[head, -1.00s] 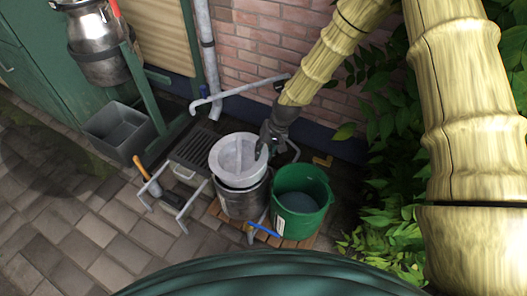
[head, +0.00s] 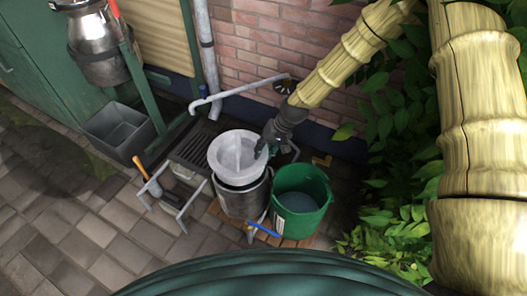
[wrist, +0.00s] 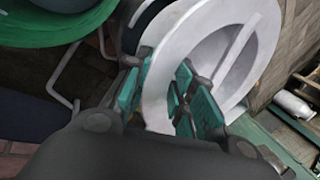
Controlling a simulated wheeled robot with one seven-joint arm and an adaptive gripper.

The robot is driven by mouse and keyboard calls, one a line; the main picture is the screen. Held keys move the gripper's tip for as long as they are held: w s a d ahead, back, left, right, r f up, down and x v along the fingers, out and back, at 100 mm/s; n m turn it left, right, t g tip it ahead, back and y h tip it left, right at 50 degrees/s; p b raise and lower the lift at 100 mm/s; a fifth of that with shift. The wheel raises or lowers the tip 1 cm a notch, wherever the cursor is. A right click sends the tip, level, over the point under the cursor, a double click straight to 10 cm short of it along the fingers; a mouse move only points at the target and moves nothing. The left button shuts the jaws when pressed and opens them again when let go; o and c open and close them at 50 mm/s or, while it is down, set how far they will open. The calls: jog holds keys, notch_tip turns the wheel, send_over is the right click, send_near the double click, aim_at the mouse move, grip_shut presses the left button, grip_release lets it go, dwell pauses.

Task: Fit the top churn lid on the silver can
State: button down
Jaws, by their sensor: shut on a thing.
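A pale grey round lid (head: 225,160) with a raised rim and a bar across it is in my gripper, over the silver can (head: 243,202). My gripper (head: 264,148) is shut on the lid's right rim. In the wrist view the lid (wrist: 180,60) rises from between the teal-padded fingers (wrist: 165,100). The lid is tilted, its barred face toward the head camera. It covers the can's mouth, so I cannot tell whether lid and can touch. The can stands upright.
A green bucket (head: 301,202) stands right of the can on a wooden pallet (head: 300,242). A metal spout pipe (head: 240,92) runs behind. A grey basin (head: 118,128) and a metal churn (head: 95,45) on a green stand are at left. Leaves crowd the right.

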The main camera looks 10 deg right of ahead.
jog(key=shift+f+b, duration=0.75)
jog(key=shift+f, duration=3.05)
dwell(2.3)
jog(key=c, duration=1.1)
grip_release()
jog(key=v, duration=1.2)
